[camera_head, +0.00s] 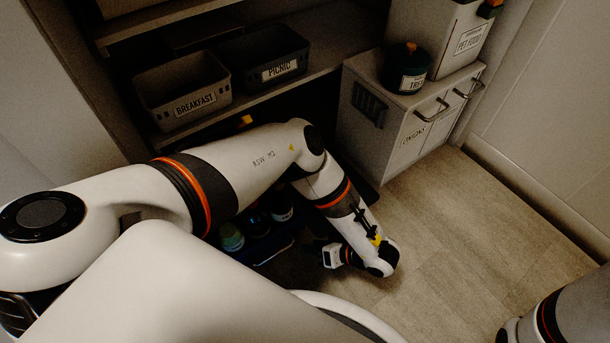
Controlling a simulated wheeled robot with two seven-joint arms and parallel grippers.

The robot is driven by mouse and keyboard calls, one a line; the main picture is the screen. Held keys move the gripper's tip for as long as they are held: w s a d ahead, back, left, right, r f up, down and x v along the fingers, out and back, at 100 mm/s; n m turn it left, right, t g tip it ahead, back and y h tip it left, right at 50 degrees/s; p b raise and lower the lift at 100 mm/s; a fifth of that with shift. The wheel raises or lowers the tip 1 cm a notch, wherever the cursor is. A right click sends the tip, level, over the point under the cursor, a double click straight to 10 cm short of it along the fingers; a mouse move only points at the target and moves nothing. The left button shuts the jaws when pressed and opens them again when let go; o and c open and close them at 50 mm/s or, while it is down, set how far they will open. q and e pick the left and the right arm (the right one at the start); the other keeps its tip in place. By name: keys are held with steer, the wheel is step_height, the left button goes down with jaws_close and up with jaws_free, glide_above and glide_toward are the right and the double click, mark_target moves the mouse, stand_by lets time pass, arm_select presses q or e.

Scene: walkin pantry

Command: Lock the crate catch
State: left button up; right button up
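A dark crate (272,253) stands low, near the floor, mostly hidden behind my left arm. Round containers show in it, one with a green top (231,236) and one with a pale band (281,209). I cannot make out the crate's catch. My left gripper (320,252) is at the crate's right end, pointing left toward it. Its fingers are small and dark, so I cannot tell whether they are open or touching the crate. Part of my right arm shows at the lower right; its gripper is out of view.
Bins labelled BREAKFAST (187,113) and PICNIC (265,66) sit on a shelf behind. A white cabinet (395,139) carries a dark lidded pot (406,66) and a PET FOOD bin (432,28). A small orange piece (246,120) shows above my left arm. The floor (470,235) at right is clear.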

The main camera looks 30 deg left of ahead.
arm_select(q)
steer(key=p+v, duration=0.2)
steer(key=v, duration=0.5)
stand_by(0.4)
